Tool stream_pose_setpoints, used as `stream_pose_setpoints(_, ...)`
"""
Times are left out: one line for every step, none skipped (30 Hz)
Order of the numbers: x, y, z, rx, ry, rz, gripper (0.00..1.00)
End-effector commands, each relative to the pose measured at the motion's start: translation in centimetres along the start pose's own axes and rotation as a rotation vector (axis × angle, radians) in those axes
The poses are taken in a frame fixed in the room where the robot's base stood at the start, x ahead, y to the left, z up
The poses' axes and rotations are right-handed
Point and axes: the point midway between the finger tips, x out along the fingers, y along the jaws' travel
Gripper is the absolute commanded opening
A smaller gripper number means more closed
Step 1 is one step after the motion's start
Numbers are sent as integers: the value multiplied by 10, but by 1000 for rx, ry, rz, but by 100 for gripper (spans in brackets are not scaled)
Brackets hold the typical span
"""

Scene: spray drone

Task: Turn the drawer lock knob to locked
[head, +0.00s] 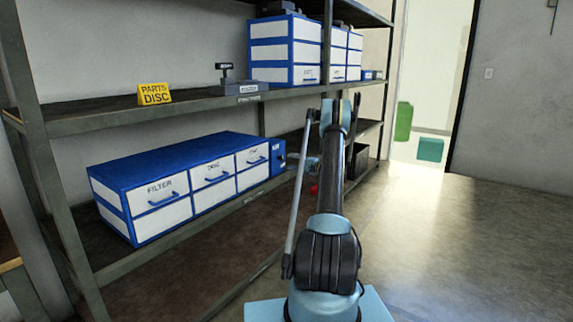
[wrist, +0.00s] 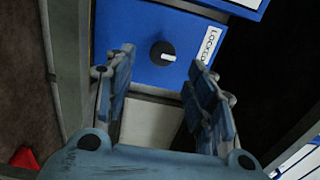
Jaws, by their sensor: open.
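The lock knob (wrist: 162,53) is a round black knob with a white pointer mark, on a blue panel (wrist: 142,35). The pointer faces right and slightly down in the wrist view. A white label reading LOCKED (wrist: 208,45) is right of the knob. My gripper (wrist: 160,62) is open, its two fingers on either side of the knob's line, apart from it and holding nothing. In the head view the blue panel (head: 278,152) is at the right end of the drawer unit (head: 180,165); my arm partly hides the gripper there.
The drawer unit, with drawers labelled FILTER and DISC, sits on the lower shelf. The upper shelf (head: 190,104) carries a yellow PARTS DISC sign (head: 155,94). Open floor (head: 460,230) lies to the right.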

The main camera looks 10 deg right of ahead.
Motion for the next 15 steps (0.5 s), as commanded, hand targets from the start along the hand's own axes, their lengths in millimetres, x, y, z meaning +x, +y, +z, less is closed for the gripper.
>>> stream_pose_setpoints(-10, 0, -1, 0, 2, 0, 50)
stream_pose_setpoints(-16, 0, -1, 0, 3, 0, 50)
stream_pose_setpoints(-22, 0, -1, 0, 2, 0, 50)
stream_pose_setpoints(-27, 0, 0, 0, 1, 0, 50)
stream_pose_setpoints(-31, 0, 0, 0, 1, 1, 50)
stream_pose_setpoints(-35, 0, 0, 0, 1, 1, 50)
stream_pose_setpoints(-39, 0, 0, 0, 1, 1, 50)
stream_pose_setpoints(-42, 1, 0, 0, 1, 1, 50)
stream_pose_setpoints(-45, 1, 0, 0, 1, 1, 50)
stream_pose_setpoints(-47, 1, 0, 0, 1, 1, 50)
stream_pose_setpoints(-48, 1, 0, 0, 0, 1, 50)
stream_pose_setpoints(-50, 1, 0, 0, 0, 1, 50)
stream_pose_setpoints(-50, 1, 0, 0, -1, 1, 50)
stream_pose_setpoints(-51, 1, 0, 0, -1, 1, 50)
stream_pose_setpoints(-51, 1, 0, 0, -1, 1, 50)
